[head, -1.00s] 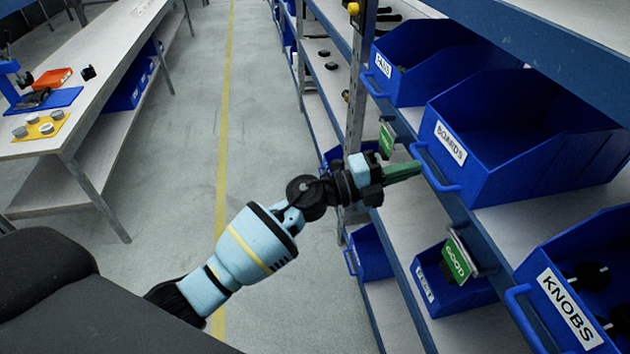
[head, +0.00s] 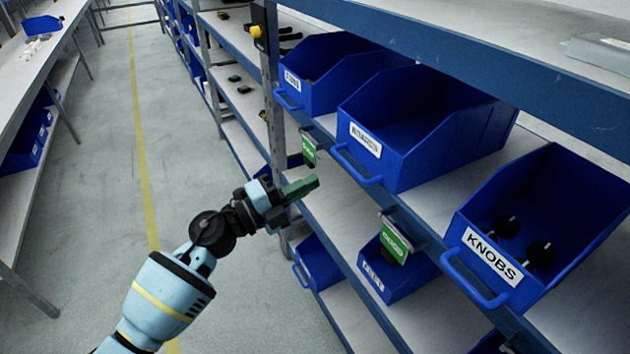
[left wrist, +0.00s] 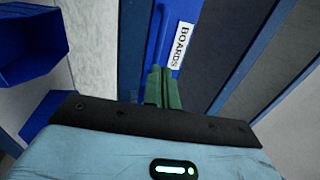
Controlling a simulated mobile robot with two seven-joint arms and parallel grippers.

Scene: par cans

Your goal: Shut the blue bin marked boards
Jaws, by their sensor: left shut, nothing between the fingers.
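The blue bin marked BOARDS (head: 415,155) stands on the middle shelf with its open top showing an empty inside. Its front, with a white label and a blue handle (head: 352,166), is at the shelf's front edge. In the left wrist view the BOARDS label (left wrist: 180,45) and the bin front show just beyond my fingers. My left gripper (head: 312,183) has green fingers, shut and empty, pointing right toward the handle, a little left of and below it in the head view. Its fingers also show in the left wrist view (left wrist: 163,85). My right gripper is not in view.
A blue bin marked KNOBS (head: 540,225) with black knobs stands to the right. Another blue bin (head: 325,75) stands to the left. Green signs (head: 396,243) hang at the shelf edge. A lower blue bin (head: 400,285) sits below. The aisle floor (head: 90,200) is clear.

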